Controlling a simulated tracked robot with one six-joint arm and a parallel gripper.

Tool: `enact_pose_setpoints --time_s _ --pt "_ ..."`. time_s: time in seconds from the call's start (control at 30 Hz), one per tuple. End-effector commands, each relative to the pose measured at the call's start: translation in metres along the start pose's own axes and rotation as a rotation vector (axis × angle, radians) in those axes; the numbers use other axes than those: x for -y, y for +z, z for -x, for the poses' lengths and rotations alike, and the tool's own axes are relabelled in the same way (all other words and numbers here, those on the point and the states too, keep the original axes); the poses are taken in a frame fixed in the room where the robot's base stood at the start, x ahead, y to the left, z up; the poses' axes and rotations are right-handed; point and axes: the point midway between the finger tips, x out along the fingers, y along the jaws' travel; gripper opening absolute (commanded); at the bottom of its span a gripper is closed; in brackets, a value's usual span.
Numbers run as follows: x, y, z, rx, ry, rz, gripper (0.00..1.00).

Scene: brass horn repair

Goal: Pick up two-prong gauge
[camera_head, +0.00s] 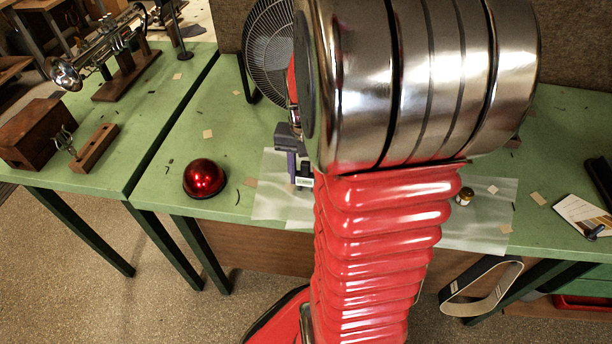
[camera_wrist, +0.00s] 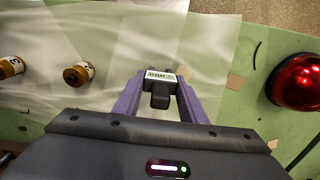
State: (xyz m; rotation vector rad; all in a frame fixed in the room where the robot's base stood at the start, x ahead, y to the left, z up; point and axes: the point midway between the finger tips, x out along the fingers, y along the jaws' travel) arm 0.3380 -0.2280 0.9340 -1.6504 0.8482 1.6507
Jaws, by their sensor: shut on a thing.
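The two-prong gauge (camera_wrist: 160,94) is a small dark block with a white printed label, seen in the wrist view between the purple fingers of my gripper (camera_wrist: 160,88). The fingers are shut on it. I cannot make out its prongs. In the head view my gripper (camera_head: 293,160) is partly hidden behind my arm, above the left part of a translucent sheet on the green bench. The pale label of the gauge (camera_head: 304,181) just shows there. Whether the gauge touches the sheet is not clear.
A red dome (camera_head: 204,178) stands left on the bench; it also shows in the wrist view (camera_wrist: 297,82). Numbered brass-coloured spools (camera_wrist: 78,75) lie on the translucent sheet (camera_head: 268,195). A fan (camera_head: 268,45) stands behind. A trumpet (camera_head: 105,42) and wooden blocks are on the left bench.

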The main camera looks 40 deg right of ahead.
Motion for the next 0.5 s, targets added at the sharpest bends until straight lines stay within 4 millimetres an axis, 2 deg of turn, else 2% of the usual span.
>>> enact_pose_setpoints --time_s 0.2,0.5 --pt "0.0002 0.0000 0.0001 0.000 0.000 0.000 0.13" --pt "0.0004 -0.0003 0.0032 -0.001 0.000 0.001 0.13"
